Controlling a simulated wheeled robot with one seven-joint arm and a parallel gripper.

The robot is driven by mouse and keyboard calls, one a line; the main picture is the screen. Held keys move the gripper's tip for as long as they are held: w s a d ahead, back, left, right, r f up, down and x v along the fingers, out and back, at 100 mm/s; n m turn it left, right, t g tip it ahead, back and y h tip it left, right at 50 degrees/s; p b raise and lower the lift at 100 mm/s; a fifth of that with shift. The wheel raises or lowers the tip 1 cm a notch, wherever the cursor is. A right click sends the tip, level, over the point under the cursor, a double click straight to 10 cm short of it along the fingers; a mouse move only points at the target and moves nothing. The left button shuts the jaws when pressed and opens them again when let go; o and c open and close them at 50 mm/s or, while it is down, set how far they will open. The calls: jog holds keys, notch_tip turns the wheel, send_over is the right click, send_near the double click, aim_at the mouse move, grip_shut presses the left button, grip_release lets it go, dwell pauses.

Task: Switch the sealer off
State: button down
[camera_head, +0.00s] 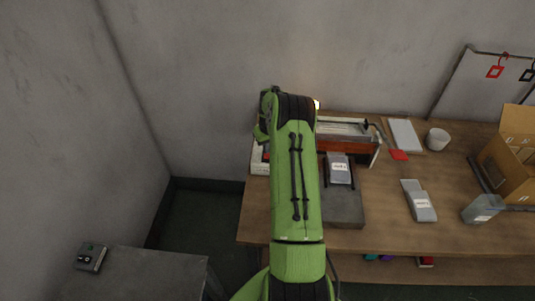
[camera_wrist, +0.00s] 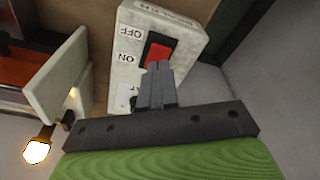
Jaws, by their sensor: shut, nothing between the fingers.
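The sealer (camera_head: 350,143) stands at the back left of the wooden table, partly hidden behind my green arm. In the wrist view, its pale switch box (camera_wrist: 187,25) carries a red rocker switch (camera_wrist: 158,52) in a dark frame, with OFF and ON labels beside it. My gripper (camera_wrist: 155,72) is shut and empty, its fingertips at the rocker's ON-side edge. I cannot tell whether they touch it. A lamp (camera_wrist: 37,151) glows at the lower left of the wrist view. In the head view my arm hides the gripper and most of the switch box.
A grey cabinet (camera_head: 140,275) stands at the lower left.

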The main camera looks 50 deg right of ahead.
aim_at(267, 156)
jog(key=shift+f+b, duration=0.9)
jog(key=shift+f, duration=0.3)
dwell(0.3)
notch_tip(267, 156, up, 7)
jog(key=p, duration=0.3)
jog(key=shift+r+p, duration=0.1)
jog(key=shift+p, duration=0.25)
dwell(0.4)
